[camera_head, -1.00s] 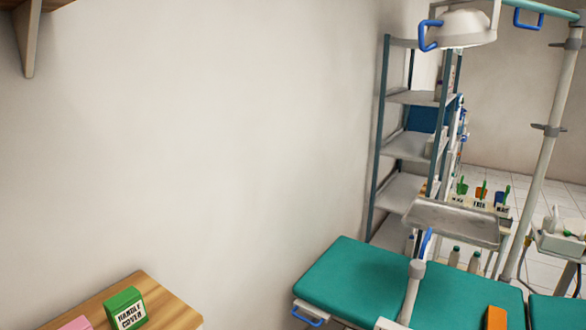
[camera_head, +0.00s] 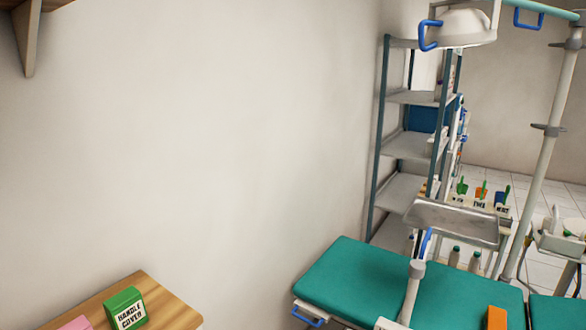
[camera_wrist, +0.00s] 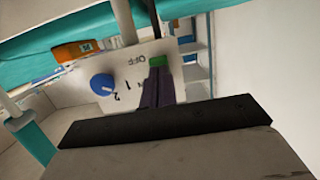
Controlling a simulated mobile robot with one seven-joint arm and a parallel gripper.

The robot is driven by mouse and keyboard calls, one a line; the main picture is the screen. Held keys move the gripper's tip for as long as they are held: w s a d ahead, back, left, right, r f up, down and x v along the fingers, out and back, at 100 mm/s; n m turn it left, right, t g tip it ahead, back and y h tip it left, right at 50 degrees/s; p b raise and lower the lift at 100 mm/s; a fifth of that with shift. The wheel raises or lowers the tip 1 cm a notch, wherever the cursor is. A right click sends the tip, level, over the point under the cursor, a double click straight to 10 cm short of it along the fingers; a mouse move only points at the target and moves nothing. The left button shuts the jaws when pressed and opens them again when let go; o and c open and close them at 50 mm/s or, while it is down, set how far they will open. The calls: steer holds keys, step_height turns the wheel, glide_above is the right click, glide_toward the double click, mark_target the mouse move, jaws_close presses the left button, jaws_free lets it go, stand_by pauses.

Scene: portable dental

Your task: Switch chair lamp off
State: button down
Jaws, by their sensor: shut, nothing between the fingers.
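The chair lamp (camera_head: 465,27) is a white lamp head with a blue handle at the top right of the head view. In the wrist view, a white switch panel (camera_wrist: 75,88) carries a round blue knob (camera_wrist: 102,86) marked 1 and 2. Beside it is a small green piece (camera_wrist: 158,61), apparently a switch, next to the letters OFF and a partly covered label. My gripper (camera_wrist: 157,82) is shut and empty, its dark fingers in front of the panel just below the green piece. I cannot tell whether they touch. My gripper is not in the head view.
The teal chair (camera_head: 355,283) has an orange item (camera_head: 497,318) on it. A metal tray (camera_head: 455,224) hangs above it, before a shelf rack (camera_head: 406,146). A wooden surface (camera_head: 172,307) holds a green box (camera_head: 125,306) at lower left.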

steer(key=shift+w+d, duration=0.15)
stand_by(0.4)
steer(key=v, duration=0.9)
steer(key=shift+b, duration=0.35)
